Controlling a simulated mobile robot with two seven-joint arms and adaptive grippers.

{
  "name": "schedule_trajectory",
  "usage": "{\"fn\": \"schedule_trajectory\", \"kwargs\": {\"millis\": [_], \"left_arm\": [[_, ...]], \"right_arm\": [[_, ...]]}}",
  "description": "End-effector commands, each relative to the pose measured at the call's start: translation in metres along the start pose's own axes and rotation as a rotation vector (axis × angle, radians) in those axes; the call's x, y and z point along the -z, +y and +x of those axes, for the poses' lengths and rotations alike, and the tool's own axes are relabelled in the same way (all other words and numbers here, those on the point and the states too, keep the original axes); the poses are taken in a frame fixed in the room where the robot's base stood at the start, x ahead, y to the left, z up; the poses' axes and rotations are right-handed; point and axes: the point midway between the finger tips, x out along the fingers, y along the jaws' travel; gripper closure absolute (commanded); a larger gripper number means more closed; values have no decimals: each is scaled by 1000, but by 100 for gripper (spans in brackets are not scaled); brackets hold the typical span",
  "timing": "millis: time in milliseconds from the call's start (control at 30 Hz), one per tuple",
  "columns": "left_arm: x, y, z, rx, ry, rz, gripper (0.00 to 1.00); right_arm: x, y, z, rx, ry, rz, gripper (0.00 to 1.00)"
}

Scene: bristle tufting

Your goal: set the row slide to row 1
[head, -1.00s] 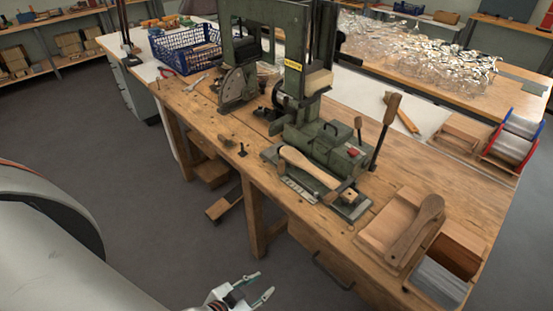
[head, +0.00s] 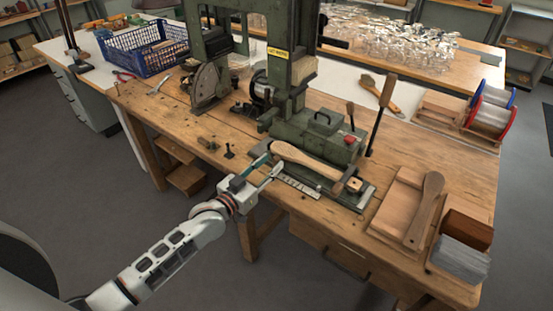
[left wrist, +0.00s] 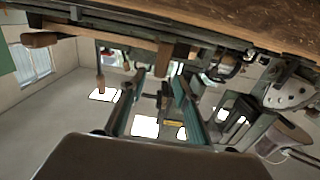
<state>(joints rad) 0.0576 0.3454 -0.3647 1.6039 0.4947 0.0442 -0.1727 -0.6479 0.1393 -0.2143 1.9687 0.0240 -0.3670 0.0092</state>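The green tufting machine (head: 318,140) stands on the wooden bench. On its front carriage lies a pale wooden brush body (head: 305,160), with a marked scale strip (head: 298,187) along the front edge. A small wooden knob (head: 354,185) sits at the carriage's right end. I cannot tell which row the slide is at. My left gripper (head: 276,162) is at the carriage's left front, close to the brush body's left end; I cannot tell whether it touches. Its fingers are apart and empty, also in the left wrist view (left wrist: 161,75). My right gripper is out of view.
A wooden tray with a brush handle (head: 425,210) and a box of grey bristles (head: 460,260) are at the bench's right. Tall wooden-handled levers (head: 380,115) rise behind the carriage. A blue crate (head: 145,48) stands back left. The bench front left is mostly clear.

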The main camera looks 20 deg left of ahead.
Motion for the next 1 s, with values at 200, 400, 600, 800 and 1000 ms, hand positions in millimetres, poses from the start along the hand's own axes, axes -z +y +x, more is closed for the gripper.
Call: {"fn": "schedule_trajectory", "kwargs": {"millis": [200,400,600,800,1000], "left_arm": [[0,0,30,0,0,1,68],[-1,0,40,0,-1,1,68],[-1,0,40,0,-2,1,68],[-1,0,40,0,-2,1,100],[-2,-7,40,1,-2,4,100]], "right_arm": [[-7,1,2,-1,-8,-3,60],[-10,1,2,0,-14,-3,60],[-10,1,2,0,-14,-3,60],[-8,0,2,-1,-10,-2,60],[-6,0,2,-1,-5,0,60]]}}
